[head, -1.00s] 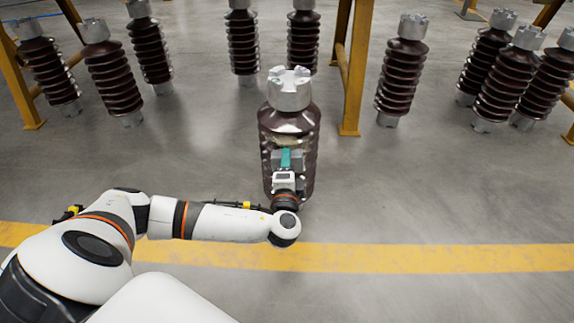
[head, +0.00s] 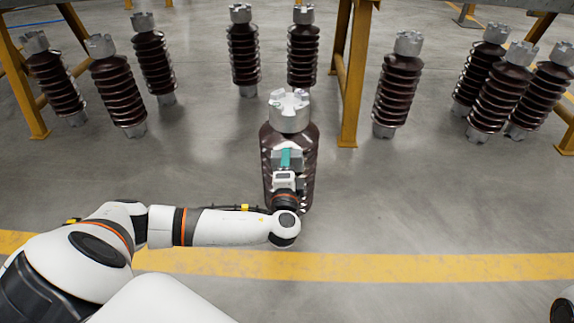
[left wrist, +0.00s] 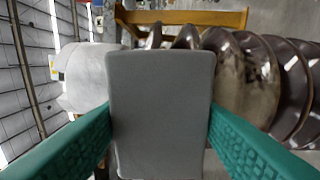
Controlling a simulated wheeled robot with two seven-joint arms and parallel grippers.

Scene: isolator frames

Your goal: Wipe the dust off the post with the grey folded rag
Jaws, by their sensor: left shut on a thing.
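The post (head: 309,150) is a dark brown ribbed insulator with a silver cap, upright on the floor in front of me. My left gripper (head: 287,158) is at its near side, on the upper ribs just below the cap. Its green fingers are shut on the grey folded rag (left wrist: 160,100), which fills the middle of the left wrist view. The rag lies against or very close to the post; I cannot tell which. Tan dust (left wrist: 238,80) shows on a rib beside the rag in the left wrist view. The rag and gripper hide part of the post.
Several similar brown insulators (head: 397,90) stand behind the post, left and right. Yellow frame legs (head: 353,80) rise among them. A yellow floor line (head: 400,262) crosses in front. The grey floor around the post is clear.

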